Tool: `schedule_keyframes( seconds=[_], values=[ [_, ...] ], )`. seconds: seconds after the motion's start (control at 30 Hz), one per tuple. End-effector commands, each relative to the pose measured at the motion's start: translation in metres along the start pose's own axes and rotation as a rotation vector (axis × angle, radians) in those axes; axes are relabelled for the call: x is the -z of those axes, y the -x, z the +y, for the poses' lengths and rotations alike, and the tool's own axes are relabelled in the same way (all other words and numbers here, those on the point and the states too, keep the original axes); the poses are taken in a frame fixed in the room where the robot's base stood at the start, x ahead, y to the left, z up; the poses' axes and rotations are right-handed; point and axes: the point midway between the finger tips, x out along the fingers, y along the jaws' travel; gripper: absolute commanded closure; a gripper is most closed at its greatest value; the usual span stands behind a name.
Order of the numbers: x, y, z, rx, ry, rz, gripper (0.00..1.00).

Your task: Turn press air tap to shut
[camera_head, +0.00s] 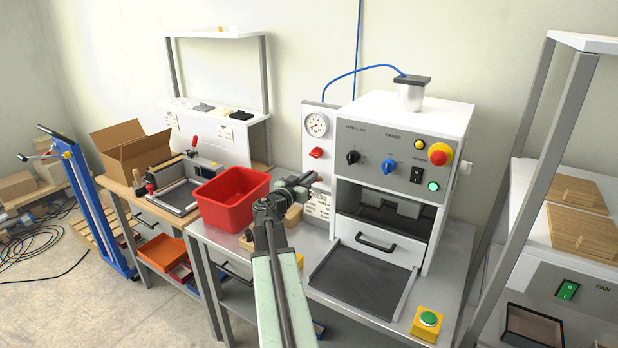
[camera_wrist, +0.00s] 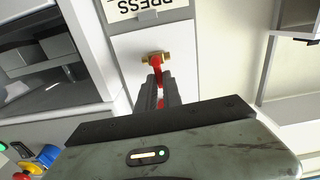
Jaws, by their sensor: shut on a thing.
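The press air tap shows in the wrist view as a brass body with a red lever (camera_wrist: 155,62), mounted on a white panel (camera_wrist: 190,60). My gripper (camera_wrist: 158,82) is shut on the red lever, with a dark finger on either side of it. The lever runs from the brass body back between the fingers, which hide part of it. In the head view my gripper (camera_head: 312,178) is at the narrow white panel left of the press (camera_head: 395,165), and the tap is hidden behind it. A label reading PRESS (camera_wrist: 142,7) is beside the tap in the wrist view.
A pressure gauge (camera_head: 316,124) and a red knob (camera_head: 316,153) are on the panel above my gripper. A red bin (camera_head: 232,200) stands on the bench to the left. A dark plate (camera_head: 362,282) and green button box (camera_head: 427,323) are at the right.

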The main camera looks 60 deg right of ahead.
Motion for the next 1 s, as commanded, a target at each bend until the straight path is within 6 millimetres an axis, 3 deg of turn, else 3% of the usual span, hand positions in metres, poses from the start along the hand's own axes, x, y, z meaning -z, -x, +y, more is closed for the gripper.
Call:
schedule_keyframes(
  seconds=[0.67,0.7,0.73,1.0],
  values=[
    [-0.0008,0.0006,0.0020,-0.002,-0.057,-0.002,1.00],
    [-0.0007,0.0006,0.0020,-0.001,-0.056,-0.002,0.79],
    [-0.0007,0.0006,0.0019,-0.001,-0.056,-0.002,0.71],
    [-0.0002,0.0003,0.0015,0.000,-0.054,-0.001,0.68]
  ],
)
